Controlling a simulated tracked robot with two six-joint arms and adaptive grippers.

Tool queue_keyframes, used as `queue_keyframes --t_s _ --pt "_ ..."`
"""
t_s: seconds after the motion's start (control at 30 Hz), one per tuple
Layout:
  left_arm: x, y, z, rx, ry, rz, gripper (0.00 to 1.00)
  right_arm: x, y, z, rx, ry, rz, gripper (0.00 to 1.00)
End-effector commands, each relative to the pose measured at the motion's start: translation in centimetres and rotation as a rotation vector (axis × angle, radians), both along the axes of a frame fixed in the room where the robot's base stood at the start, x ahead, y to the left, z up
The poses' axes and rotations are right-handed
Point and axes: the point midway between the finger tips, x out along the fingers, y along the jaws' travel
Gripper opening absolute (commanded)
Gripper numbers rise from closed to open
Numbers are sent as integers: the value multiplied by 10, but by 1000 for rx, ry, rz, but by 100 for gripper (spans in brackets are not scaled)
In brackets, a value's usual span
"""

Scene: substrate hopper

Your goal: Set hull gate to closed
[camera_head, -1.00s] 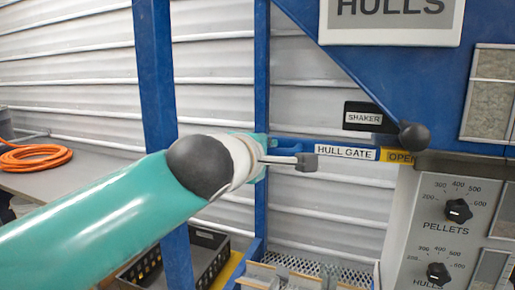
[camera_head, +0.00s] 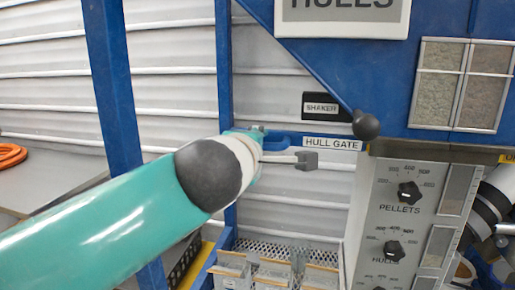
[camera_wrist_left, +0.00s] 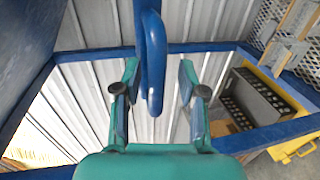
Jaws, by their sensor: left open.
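The hull gate is a blue slide bar with a white HULL GATE label (camera_head: 332,143) below the hopper. Its right part runs in under the hopper front, and no OPEN tag shows beside the label. The blue loop handle (camera_wrist_left: 153,60) at its left end stands between the fingers of my left gripper (camera_wrist_left: 157,75) in the left wrist view. The fingers are open, with a gap on both sides of the loop. In the head view my left gripper (camera_head: 290,158) is at the handle, partly hidden by my wrist. My right gripper does not show.
A black SHAKER label (camera_head: 322,107) and a dark ball knob (camera_head: 366,125) sit just above the bar. A dial panel (camera_head: 400,220) stands below right. Blue frame posts (camera_head: 112,90) stand at the left. A mesh tray with several holders (camera_head: 270,272) lies below.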

Motion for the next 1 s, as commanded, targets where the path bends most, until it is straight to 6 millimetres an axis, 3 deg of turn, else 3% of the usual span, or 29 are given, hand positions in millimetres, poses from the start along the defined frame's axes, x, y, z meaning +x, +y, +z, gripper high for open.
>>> queue_keyframes --t_s 0.27,0.7,1.0 --pt "-18 6 6 -1 -4 -1 41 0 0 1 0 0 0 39" --pt "-96 26 21 -2 -1 -3 41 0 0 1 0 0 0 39" --pt "-113 31 23 -1 1 0 41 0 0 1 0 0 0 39"
